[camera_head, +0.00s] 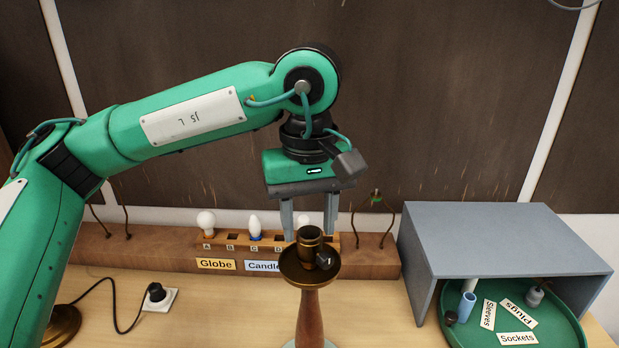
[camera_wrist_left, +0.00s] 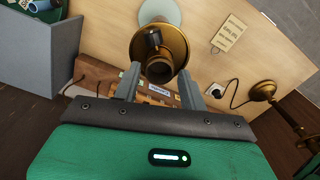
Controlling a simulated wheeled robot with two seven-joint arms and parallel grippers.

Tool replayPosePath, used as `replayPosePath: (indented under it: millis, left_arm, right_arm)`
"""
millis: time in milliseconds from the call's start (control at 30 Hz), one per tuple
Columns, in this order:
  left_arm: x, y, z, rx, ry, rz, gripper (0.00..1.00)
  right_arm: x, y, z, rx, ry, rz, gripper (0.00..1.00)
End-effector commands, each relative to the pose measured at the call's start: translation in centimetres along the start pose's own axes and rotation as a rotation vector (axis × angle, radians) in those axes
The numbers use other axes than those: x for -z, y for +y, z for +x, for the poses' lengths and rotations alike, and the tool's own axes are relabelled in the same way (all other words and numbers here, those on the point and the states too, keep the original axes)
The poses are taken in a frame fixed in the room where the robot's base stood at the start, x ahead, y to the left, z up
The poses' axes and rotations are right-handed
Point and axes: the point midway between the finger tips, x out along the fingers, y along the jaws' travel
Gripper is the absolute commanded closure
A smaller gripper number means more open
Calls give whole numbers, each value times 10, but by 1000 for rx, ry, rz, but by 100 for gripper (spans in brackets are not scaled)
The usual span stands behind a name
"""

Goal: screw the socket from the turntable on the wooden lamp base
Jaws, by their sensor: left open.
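The wooden lamp base (camera_head: 311,318) stands upright at front centre, with a brass cup on top. A dark brass socket (camera_head: 309,241) stands upright in that cup; I cannot tell whether its thread is engaged. A small dark knob sticks out at its side. In the left wrist view the socket (camera_wrist_left: 159,69) shows between and just beyond the fingertips. My left gripper (camera_head: 309,236) points down, open, with its fingers apart at the height of the socket's top; no contact is visible. The green turntable (camera_head: 565,325) at right bears labels for sleeves, plugs and sockets. My right gripper is not in view.
A grey cover (camera_head: 500,235) stands over part of the turntable. A wooden bulb rack (camera_head: 180,245) runs along the back. A black plug or switch (camera_head: 156,292) with a cord lies at left, near a brass foot (camera_head: 62,325). The bench between is clear.

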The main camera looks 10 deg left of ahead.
Motion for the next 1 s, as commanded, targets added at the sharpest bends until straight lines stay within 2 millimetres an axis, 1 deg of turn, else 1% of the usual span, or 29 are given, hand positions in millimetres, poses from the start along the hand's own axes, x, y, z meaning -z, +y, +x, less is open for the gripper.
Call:
replayPosePath:
  millis: [33, 100, 300, 433, 667, 700, 867, 900, 1000]
  left_arm:
    - [0, 0, 8, 2, -1, -1, 57]
    - [0, -1, 19, 3, -2, 0, 57]
    - [0, 0, 42, 0, -1, -1, 57]
    - [0, 0, 48, 1, -1, -1, 57]
    - [0, 0, 49, 0, 0, -1, 57]
    - [0, 0, 49, -1, 0, -1, 59]
    - [0, 0, 49, -1, 0, -1, 91]
    - [0, 0, 49, -1, 0, -1, 70]
    - [0, 0, 49, -1, 0, -1, 88]
  right_arm:
    - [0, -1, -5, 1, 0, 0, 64]
    - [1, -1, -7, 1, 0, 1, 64]
    - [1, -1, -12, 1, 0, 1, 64]
    - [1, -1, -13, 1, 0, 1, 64]
    - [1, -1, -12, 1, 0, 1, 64]
    - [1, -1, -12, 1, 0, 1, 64]
    - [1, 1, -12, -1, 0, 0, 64]
    - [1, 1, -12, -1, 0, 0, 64]
    - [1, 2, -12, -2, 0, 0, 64]
